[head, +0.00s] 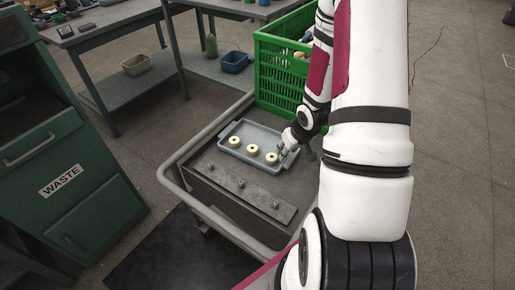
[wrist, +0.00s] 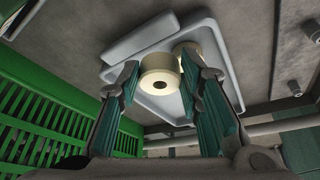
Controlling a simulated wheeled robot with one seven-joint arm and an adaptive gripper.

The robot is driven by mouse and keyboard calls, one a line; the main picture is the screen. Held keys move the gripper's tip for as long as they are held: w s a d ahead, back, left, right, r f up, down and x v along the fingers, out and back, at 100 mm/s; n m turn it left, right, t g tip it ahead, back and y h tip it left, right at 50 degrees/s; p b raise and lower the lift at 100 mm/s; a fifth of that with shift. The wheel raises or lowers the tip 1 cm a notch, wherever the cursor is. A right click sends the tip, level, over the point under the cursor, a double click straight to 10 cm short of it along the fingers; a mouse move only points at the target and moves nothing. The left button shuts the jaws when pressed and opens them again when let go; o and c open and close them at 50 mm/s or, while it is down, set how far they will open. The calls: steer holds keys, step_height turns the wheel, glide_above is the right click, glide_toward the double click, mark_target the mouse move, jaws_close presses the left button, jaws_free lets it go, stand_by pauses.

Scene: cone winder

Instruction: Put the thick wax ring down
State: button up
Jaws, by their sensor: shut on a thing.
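My gripper (head: 282,153) is at the right end of a grey tray (head: 232,128) on the cart. In the wrist view the gripper (wrist: 160,72) has one finger on each side of a cream, thick-walled wax ring (wrist: 158,86) and is shut on it. This ring (head: 272,158) is the rightmost of three in the head view. I cannot tell whether it touches the tray floor. A middle ring (head: 252,150) and a left ring (head: 235,141) stand in the tray, apart from it. In the wrist view another ring (wrist: 187,50) is partly hidden behind the right finger.
A green crate (head: 275,75) stands on the cart just behind the tray. A grey plate with several pegs (head: 240,184) lies in front of it. The cart's rail (head: 172,165) runs along the left. A green waste cabinet (head: 60,160) stands further left.

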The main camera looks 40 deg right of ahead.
steer(key=a, duration=0.1)
steer(key=s+a, duration=0.1)
steer(key=shift+a+r+n, duration=0.1)
steer(key=shift+a+n, duration=0.2)
glide_above(264, 139)
steer(key=s, duration=0.2)
steer(key=shift+w+a+f+b, duration=0.15)
steer(key=shift+f+b, duration=0.2)
steer(key=shift+f, duration=0.35)
steer(key=shift+w+f, duration=0.25)
steer(key=shift+w, duration=0.05)
steer(key=shift+s+f+b, duration=0.1)
steer(key=shift+f+b, duration=0.7)
steer(key=shift+f, duration=0.75)
steer(key=shift+f, duration=0.15)
steer(key=o, duration=0.6)
steer(key=shift+o, duration=0.2)
